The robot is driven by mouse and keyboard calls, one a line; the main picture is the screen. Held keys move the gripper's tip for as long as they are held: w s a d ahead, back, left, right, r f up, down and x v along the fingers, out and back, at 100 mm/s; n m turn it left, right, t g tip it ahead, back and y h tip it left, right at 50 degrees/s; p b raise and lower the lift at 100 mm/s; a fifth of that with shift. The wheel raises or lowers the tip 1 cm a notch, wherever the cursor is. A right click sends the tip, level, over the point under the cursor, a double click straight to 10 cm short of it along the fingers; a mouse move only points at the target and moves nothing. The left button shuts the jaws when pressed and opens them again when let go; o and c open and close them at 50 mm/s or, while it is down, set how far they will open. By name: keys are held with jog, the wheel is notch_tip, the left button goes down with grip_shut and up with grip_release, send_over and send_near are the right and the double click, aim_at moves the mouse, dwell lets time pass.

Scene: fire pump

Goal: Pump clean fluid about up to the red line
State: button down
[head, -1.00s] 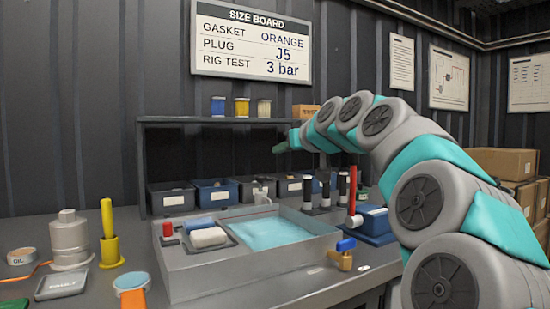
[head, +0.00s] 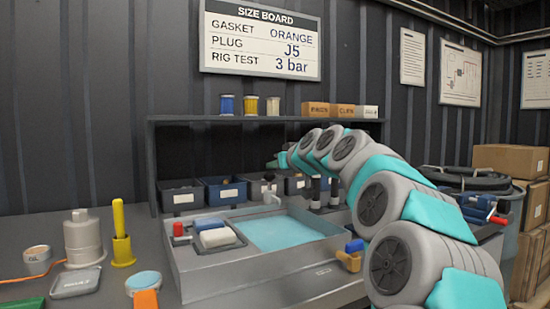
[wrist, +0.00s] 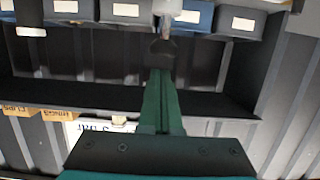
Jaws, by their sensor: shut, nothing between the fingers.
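A grey basin (head: 205,285) on the bench holds pale blue fluid (head: 280,233). A small tap (head: 270,193) stands at its back edge. A brass valve with a blue handle (head: 353,250) is at its front right corner. My gripper (head: 273,163) is raised over the back of the bench, in front of the shelf. In the wrist view its green fingers (wrist: 162,52) are together and empty, with bins beyond. I cannot make out a red line or tell which vessel bears it. My arm hides part of the bench at right.
Bins (head: 180,197) line the back under the shelf (head: 190,120). A yellow post (head: 120,225), a grey canister (head: 82,240) and an oil tin (head: 37,260) stand at left. Boxes (head: 510,160) and a coiled hose (head: 465,178) are at right.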

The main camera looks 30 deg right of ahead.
aim_at(273, 178)
jog(key=shift+f, duration=0.5)
notch_tip(273, 178, down, 3)
jog(key=b, duration=0.3)
jog(key=shift+r, duration=0.15)
jog(key=shift+r+p, duration=0.3)
jog(key=s+r, duration=0.6)
jog(key=s, duration=0.3)
jog(key=shift+s+d, duration=0.15)
jog(key=shift+s, duration=0.25)
